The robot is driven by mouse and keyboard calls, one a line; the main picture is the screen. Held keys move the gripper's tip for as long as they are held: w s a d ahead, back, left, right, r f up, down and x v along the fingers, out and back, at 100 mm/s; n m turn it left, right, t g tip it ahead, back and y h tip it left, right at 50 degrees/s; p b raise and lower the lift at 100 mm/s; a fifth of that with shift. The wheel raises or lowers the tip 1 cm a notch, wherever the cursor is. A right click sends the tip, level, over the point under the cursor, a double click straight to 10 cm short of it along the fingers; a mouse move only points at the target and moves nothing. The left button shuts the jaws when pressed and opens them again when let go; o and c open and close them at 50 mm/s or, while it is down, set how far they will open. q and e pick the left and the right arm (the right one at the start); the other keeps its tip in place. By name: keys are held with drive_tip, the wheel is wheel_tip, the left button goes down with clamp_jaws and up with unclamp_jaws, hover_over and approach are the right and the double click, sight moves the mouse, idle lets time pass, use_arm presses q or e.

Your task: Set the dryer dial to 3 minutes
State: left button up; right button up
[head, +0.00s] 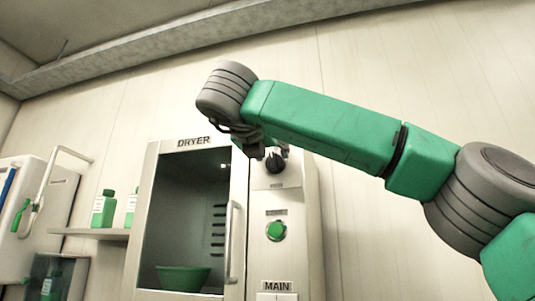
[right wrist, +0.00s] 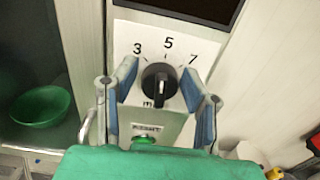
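The dryer (head: 145,215) has a control panel on its right with a black dial (head: 275,161). In the right wrist view the dial (right wrist: 159,82) has a white mark on its lower part, and 3, 5 and 7 are printed above it on a white plate (right wrist: 180,47). I cannot tell exactly which mark the knob points to. My right gripper (head: 256,149) is in front of the panel. In the wrist view its blue-padded fingers (right wrist: 159,88) are spread on both sides of the dial, with gaps showing. My left gripper is out of view.
A green button (head: 276,230) sits below the dial, above the MAIN label. The dryer door handle (head: 232,240) is left of the panel. A green bowl (head: 182,278) is behind the dryer's glass. Green bottles stand on a shelf (head: 92,233) at left.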

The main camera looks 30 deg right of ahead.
drive_tip(key=shift+s+a+f, duration=0.1)
drive_tip(key=shift+c, duration=1.1)
drive_tip(key=shift+d+f, duration=0.15)
drive_tip(key=shift+d, duration=0.25)
drive_tip(key=shift+a+n, duration=0.25)
drive_tip(key=shift+n, duration=0.15)
drive_tip(key=n, duration=0.3)
drive_tip(key=shift+w+a+f+b, duration=0.1)
drive_tip(key=shift+w+f+b, duration=0.05)
drive_tip(key=shift+w+b, duration=0.2)
drive_tip(key=n, duration=0.2)
drive_tip(key=shift+w+a+f+n, duration=0.1)
drive_tip(key=shift+w+n, duration=0.05)
drive_tip(key=shift+n, duration=0.15)
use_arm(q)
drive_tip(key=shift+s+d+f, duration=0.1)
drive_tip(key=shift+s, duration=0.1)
use_arm(e)
drive_tip(key=shift+o, duration=0.3)
drive_tip(key=shift+n, duration=1.4)
